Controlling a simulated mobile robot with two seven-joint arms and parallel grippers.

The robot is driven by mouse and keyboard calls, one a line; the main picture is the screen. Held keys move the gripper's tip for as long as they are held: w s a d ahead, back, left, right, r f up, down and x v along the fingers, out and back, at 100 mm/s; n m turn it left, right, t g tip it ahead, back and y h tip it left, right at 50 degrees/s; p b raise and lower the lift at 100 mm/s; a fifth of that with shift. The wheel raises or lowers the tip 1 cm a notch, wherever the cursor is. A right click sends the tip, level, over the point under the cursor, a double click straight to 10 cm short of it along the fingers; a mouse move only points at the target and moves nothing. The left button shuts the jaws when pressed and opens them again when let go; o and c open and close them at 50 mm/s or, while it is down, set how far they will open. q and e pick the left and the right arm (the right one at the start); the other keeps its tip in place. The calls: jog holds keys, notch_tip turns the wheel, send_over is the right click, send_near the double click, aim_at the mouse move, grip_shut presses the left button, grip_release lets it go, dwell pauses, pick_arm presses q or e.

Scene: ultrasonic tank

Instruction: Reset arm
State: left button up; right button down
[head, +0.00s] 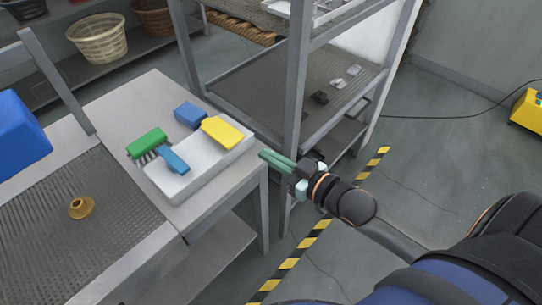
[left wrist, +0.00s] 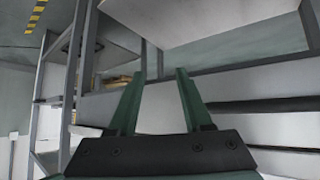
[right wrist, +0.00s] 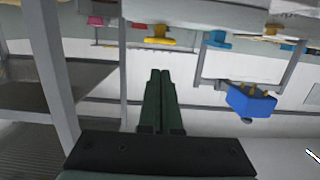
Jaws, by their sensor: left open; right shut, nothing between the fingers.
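My right gripper (head: 268,158) is in the head view, just past the right edge of the white table, close to the white tray's right side and apart from it. Its green fingers are together with nothing between them, as the right wrist view (right wrist: 160,75) also shows. My left gripper (left wrist: 160,75) shows only in the left wrist view. Its two green fingers are spread and empty, with a pale surface and grey frame bars beyond them. The left arm is not in the head view.
A grey shelf rack (head: 294,110) stands close behind my right gripper. A brass-coloured piece (head: 81,207) lies on the perforated surface. A blue object (head: 18,135) is at far left. Open floor lies right.

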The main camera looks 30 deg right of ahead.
jog(key=shift+f, duration=0.1)
dwell(0.4)
jog(key=s+a+f+m+g+h, duration=0.1)
jog(key=s+f+g, duration=0.2)
jog(key=s+f, duration=0.4)
jog(key=s+a+f+m+g+h, duration=0.1)
jog(key=s+f, duration=0.6)
jog(key=f, duration=0.8)
jog(key=shift+s+a+f+g+h, duration=0.15)
jog(key=shift+a+f+g+h, duration=0.1)
jog(key=shift+a+g+h, duration=0.65)
jog(key=shift+d+y, duration=0.1)
jog(key=shift+y, duration=0.2)
